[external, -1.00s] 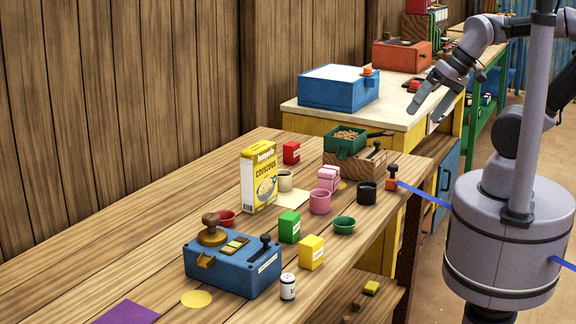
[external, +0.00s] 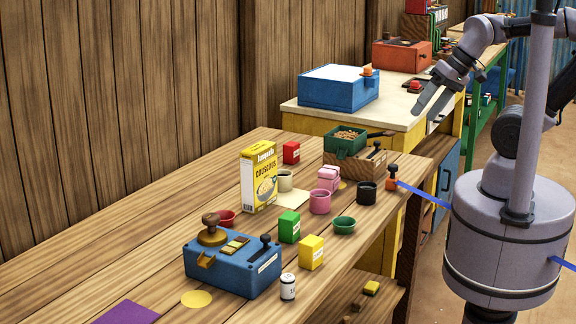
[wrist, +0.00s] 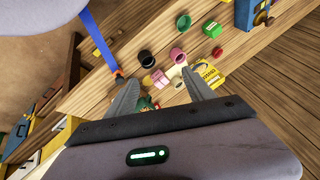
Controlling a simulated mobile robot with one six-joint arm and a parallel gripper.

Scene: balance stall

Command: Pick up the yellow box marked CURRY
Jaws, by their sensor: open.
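A small yellow box (external: 311,252) stands upright near the front edge of the wooden table; its label is too small to read. My gripper (external: 425,112) is in the air to the upper right, well away from both boxes. In the wrist view my gripper (wrist: 161,77) has its two fingers spread with nothing held between them. I cannot make out the small yellow box in the wrist view.
A green box (external: 289,227) and a green bowl (external: 344,225) are close to the small yellow box. A blue device (external: 232,263) and a white shaker (external: 288,287) stand left of it. Pink and black cups are behind. The table's left part is mostly clear.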

